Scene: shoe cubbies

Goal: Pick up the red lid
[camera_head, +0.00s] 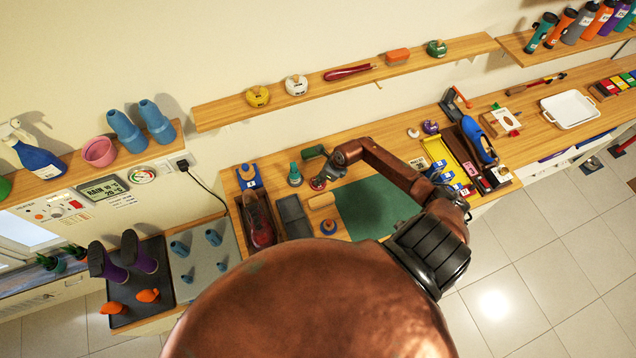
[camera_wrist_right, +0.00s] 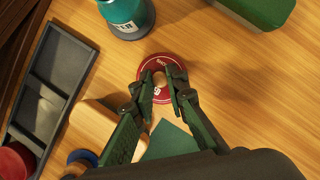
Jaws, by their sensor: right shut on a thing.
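The red lid (camera_wrist_right: 154,64) is a round, flat disc with a small wooden-coloured knob in its middle. It lies on the wooden bench in the right wrist view, below the teal bottle. My right gripper (camera_wrist_right: 161,88) has its green-black fingers on either side of the knob, shut on it. The fingers cover part of the lid. In the head view the lid (camera_head: 318,184) shows small beside my right gripper (camera_head: 326,172). I cannot tell whether the lid is clear of the bench. My left gripper is not in view.
Close by stand a teal bottle (camera_wrist_right: 122,15), a grey compartment tray (camera_wrist_right: 48,95) and a green block (camera_wrist_right: 262,8). A green mat (camera_head: 375,207) lies on the bench (camera_head: 385,143). A wall shelf (camera_head: 225,110) holds small lids and tools behind.

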